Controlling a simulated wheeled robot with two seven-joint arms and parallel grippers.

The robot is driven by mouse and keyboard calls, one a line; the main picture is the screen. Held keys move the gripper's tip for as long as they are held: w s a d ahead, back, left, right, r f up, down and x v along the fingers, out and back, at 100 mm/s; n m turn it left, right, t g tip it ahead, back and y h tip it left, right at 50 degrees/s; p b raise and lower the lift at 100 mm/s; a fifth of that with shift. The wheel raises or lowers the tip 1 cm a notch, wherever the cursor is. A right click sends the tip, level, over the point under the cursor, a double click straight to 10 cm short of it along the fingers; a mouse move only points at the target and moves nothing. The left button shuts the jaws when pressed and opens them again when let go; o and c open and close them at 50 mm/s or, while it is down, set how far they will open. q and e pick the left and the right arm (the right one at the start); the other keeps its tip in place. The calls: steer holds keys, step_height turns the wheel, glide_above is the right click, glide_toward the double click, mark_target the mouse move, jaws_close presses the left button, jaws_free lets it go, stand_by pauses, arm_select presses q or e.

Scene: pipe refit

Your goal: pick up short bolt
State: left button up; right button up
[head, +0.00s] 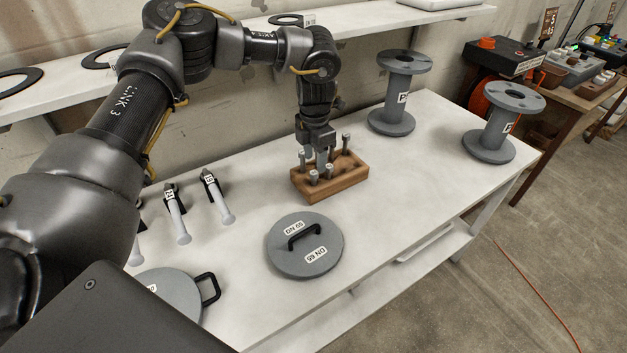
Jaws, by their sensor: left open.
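Several short bolts stand upright in a brown wooden block (333,186) on the white table. One short bolt (313,177) stands at the block's front, and another (346,141) stands at its back right. My left gripper (321,163) points straight down over the middle of the block, with its fingertips down among the bolts. It is open. I cannot tell whether a bolt is between its fingers, because the fingers and bolts overlap. My right gripper is not in view.
A grey round cover marked DN 65 (285,262) lies in front of the block. Another grey cover (178,292) lies front left. Handled tools (217,199) lie left. Flanged pipe spools (402,92) (492,124) stand right. A white shelf (350,26) runs behind. The table's right middle is clear.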

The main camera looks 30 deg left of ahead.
mark_target(314, 172)
arm_select(q)
step_height(314, 172, down, 5)
steer(key=shift+a+r+p, duration=0.1)
steer(key=shift+a+p, duration=0.05)
steer(key=shift+p, duration=0.5)
steer(key=shift+w, duration=0.1)
jaws_close()
